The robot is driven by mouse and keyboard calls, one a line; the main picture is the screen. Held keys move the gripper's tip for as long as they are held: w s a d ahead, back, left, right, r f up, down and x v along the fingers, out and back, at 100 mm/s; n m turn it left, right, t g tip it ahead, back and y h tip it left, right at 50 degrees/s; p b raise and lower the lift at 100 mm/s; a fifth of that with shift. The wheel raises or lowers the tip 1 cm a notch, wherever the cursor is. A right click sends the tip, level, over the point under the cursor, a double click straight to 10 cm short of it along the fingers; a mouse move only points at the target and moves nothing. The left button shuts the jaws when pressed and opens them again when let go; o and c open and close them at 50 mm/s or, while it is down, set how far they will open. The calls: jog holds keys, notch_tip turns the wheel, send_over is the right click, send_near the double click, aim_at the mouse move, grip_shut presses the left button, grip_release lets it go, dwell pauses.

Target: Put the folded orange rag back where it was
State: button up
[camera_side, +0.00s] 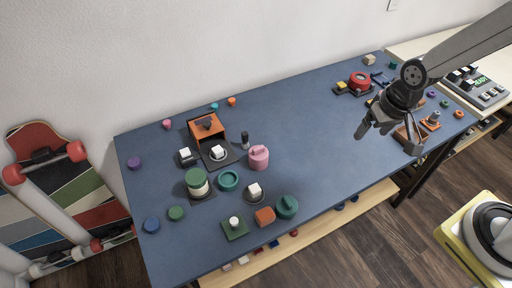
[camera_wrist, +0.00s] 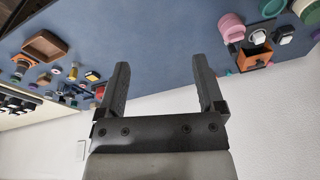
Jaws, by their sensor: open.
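A small orange-brown block-like piece (camera_side: 265,216), which may be the folded orange rag, lies near the front edge of the blue table, just left of a dark green lidded pot. It is too small to tell whether it is cloth. My gripper (camera_side: 374,131) is above the right part of the table, far from that piece. In the wrist view my gripper (camera_wrist: 162,66) has its two fingers apart with nothing between them. I cannot pick out the rag in the wrist view.
An orange open-fronted box (camera_side: 206,130) stands at the left, with black-and-white parts, a pink pot (camera_side: 258,157) and green pots around it. A brown tray (camera_wrist: 45,46) and small parts are at the table's other end. The middle of the blue table (camera_side: 305,130) is clear.

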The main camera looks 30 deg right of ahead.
jog(key=s+d+n, duration=0.2)
jog(key=shift+s+d+r+n, duration=0.15)
jog(key=shift+d+r+n, duration=0.15)
jog(key=shift+d+r, duration=0.1)
